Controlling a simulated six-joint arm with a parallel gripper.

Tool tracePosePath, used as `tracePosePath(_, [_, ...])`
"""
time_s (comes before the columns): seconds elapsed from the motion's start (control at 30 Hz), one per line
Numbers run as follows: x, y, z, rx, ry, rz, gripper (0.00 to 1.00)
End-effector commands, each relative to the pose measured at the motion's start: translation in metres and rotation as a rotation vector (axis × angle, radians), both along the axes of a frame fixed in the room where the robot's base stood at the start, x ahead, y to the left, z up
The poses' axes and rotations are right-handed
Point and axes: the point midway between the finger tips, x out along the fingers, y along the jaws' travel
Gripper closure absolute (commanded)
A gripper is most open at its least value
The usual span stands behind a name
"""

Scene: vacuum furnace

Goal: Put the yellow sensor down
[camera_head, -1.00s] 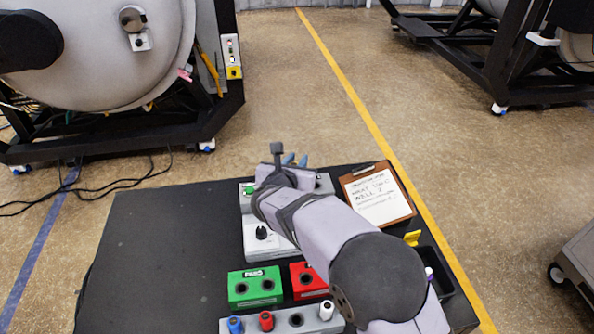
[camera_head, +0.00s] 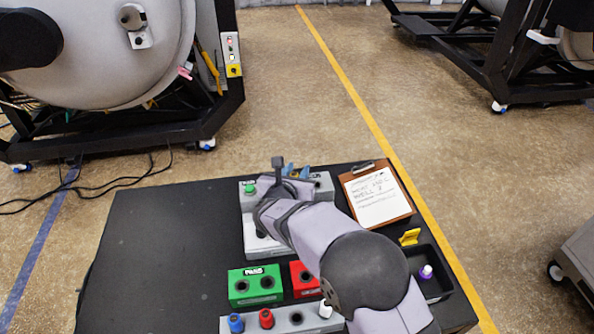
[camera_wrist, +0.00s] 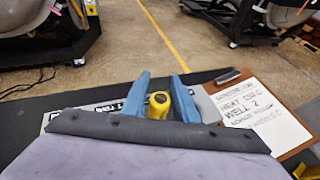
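The yellow sensor (camera_wrist: 158,106) sits between the two blue fingers of my gripper (camera_wrist: 162,98) in the wrist view, its rounded end toward the camera. It fills the gap, and the fingers look closed on its sides. In the head view my gripper (camera_head: 296,172) is over the far end of the grey block (camera_head: 325,186), beside a green button (camera_head: 250,188). Only a little yellow shows there. The sensor's lower end is hidden, so I cannot tell whether it touches the block.
A clipboard (camera_head: 376,196) lies right of the block. A black tray (camera_head: 442,272) with a purple-and-white piece (camera_head: 426,271) and a yellow holder (camera_head: 410,237) are nearer. Green (camera_head: 254,286) and red (camera_head: 299,276) blocks and a grey rack (camera_head: 284,321) stand in front. The table's left side is clear.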

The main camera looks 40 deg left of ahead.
Motion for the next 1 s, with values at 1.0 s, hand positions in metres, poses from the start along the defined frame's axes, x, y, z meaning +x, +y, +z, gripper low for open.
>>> tracePosePath(1.0, [-0.062, -0.024, 0.030, 0.002, -0.001, 0.004, 0.63])
